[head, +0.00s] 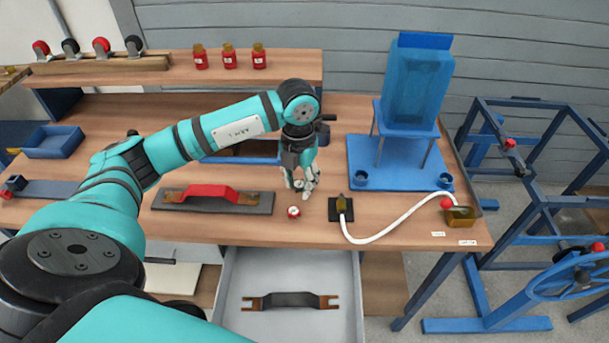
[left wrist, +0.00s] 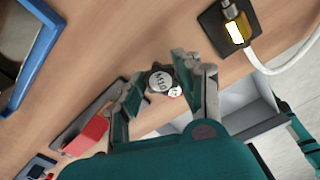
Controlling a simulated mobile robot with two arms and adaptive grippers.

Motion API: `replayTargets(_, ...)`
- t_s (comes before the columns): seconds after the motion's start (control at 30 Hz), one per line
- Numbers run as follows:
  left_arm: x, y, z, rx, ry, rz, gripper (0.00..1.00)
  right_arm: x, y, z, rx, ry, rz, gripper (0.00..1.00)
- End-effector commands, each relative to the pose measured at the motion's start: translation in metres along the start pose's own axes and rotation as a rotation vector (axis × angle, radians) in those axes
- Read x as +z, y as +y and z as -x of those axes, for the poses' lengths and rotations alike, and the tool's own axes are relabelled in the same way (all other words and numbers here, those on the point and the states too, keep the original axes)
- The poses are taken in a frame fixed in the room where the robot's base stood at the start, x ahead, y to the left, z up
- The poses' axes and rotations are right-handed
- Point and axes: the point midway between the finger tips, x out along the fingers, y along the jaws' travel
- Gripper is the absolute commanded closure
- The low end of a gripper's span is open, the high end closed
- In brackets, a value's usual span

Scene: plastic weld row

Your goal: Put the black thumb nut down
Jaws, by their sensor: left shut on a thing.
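The black thumb nut (left wrist: 158,79), a knobbed disc with a pale marked face, sits between the fingertips of my left gripper (left wrist: 163,76) in the left wrist view. The gripper is shut on it. In the head view my left gripper (head: 301,184) points down over the wooden bench (head: 395,232), near its front edge. The nut cannot be made out clearly there. The gap between nut and bench is hard to judge. My right gripper is not in view.
A small red-and-white round thing (head: 293,212) stands just in front of the gripper. A black pad with a brass fitting (head: 341,208) and white hose lies right. A red handle on a grey plate (head: 212,196) lies left. An open drawer (head: 235,290) juts out below.

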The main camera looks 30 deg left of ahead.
Motion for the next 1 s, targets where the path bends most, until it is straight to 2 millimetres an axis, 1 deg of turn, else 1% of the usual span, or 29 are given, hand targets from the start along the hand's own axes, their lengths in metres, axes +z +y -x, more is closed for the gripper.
replayTargets(0.03, 0.013, 0.002, 0.001, -0.001, 0.0, 0.005, 0.95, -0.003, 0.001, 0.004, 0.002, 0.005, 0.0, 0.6)
replayTargets(0.1, 0.026, 0.006, -0.001, -0.001, 0.002, 0.003, 0.95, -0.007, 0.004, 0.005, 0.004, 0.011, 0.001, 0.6)
replayTargets(0.2, 0.04, 0.009, -0.003, 0.0, 0.0, 0.001, 0.95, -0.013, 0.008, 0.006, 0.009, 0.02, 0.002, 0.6)
replayTargets(0.3, 0.046, 0.011, -0.005, 0.0, 0.001, 0.0, 0.95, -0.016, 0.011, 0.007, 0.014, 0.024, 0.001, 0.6)
replayTargets(0.43, 0.047, 0.012, -0.011, 0.0, 0.003, -0.001, 0.95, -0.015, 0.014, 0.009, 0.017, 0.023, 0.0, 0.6)
replayTargets(0.6, 0.046, 0.012, -0.034, 0.0, 0.005, -0.001, 0.95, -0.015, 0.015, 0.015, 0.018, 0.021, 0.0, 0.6)
replayTargets(0.67, 0.047, 0.012, -0.039, 0.001, 0.003, -0.001, 0.95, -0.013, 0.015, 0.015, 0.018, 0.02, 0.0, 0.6)
replayTargets(0.9, 0.047, 0.012, -0.041, 0.001, 0.0, -0.001, 0.95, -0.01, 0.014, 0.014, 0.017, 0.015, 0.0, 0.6)
replayTargets(1.0, 0.047, 0.012, -0.044, 0.001, 0.0, -0.001, 0.95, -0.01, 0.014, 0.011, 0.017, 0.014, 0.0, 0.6)
